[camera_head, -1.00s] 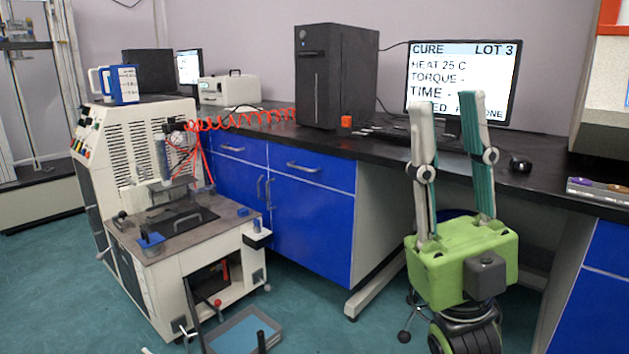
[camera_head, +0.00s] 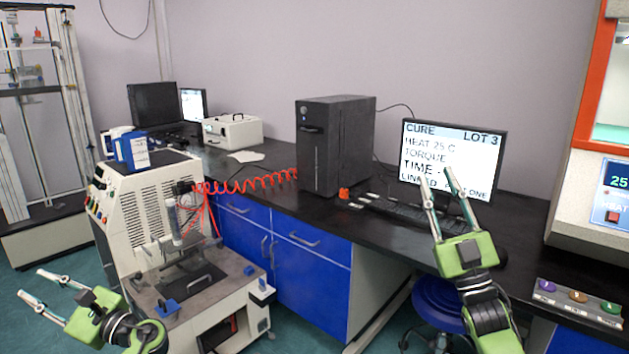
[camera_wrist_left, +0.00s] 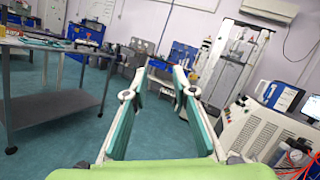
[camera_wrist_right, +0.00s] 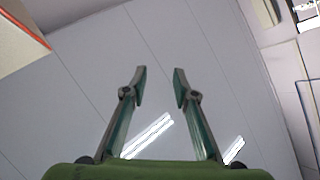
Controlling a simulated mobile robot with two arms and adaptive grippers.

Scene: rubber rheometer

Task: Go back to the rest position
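My left gripper (camera_head: 42,295) is at the lower left of the head view, left of the white rheometer machine (camera_head: 150,220) and apart from it. Its fingers are spread and empty, also in the left wrist view (camera_wrist_left: 158,85). My right gripper (camera_head: 435,182) is at the right of the head view, its fingers in front of the lower part of the monitor (camera_head: 450,150). Its fingers stand apart with nothing between them in the right wrist view (camera_wrist_right: 160,85), where the ceiling lies behind. The monitor reads CURE, LOT 3, HEAT 25 C.
A black bench (camera_head: 275,190) with blue cabinets (camera_head: 310,280) runs along the wall. A black computer tower (camera_head: 333,145) stands on it. A blue stool (camera_head: 438,300) is under the right gripper arm. An orange-framed oven (camera_head: 590,190) and a button panel (camera_head: 580,300) are at right.

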